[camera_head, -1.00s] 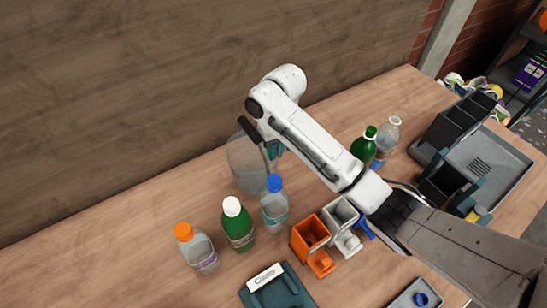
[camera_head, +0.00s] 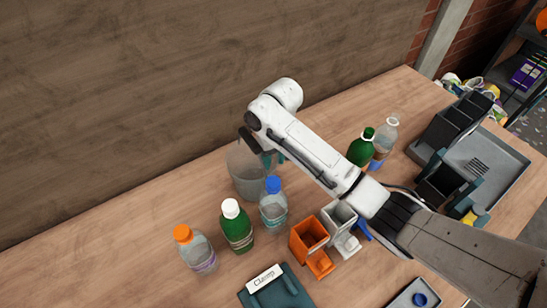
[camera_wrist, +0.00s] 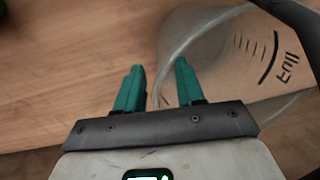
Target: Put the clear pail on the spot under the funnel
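The clear pail (camera_head: 246,178) stands on the wooden table near the back wall, behind the bottles, partly covered by my arm. In the wrist view the pail (camera_wrist: 215,45) fills the right side, with a "Full" mark on its wall. My gripper (camera_wrist: 158,78) is open, its two teal fingers apart. The pail's curved edge passes between the fingers in that picture; I cannot tell whether they touch it. In the head view my gripper (camera_head: 272,158) is at the pail's upper right side. I see no funnel and no spot under one.
A blue-capped bottle (camera_head: 273,207), a green bottle (camera_head: 237,230) and an orange-capped bottle (camera_head: 197,252) stand in front of the pail. Orange (camera_head: 307,236) and grey (camera_head: 338,217) bins lie to the right. More bottles (camera_head: 362,149) stand behind my arm. The table left of the pail is clear.

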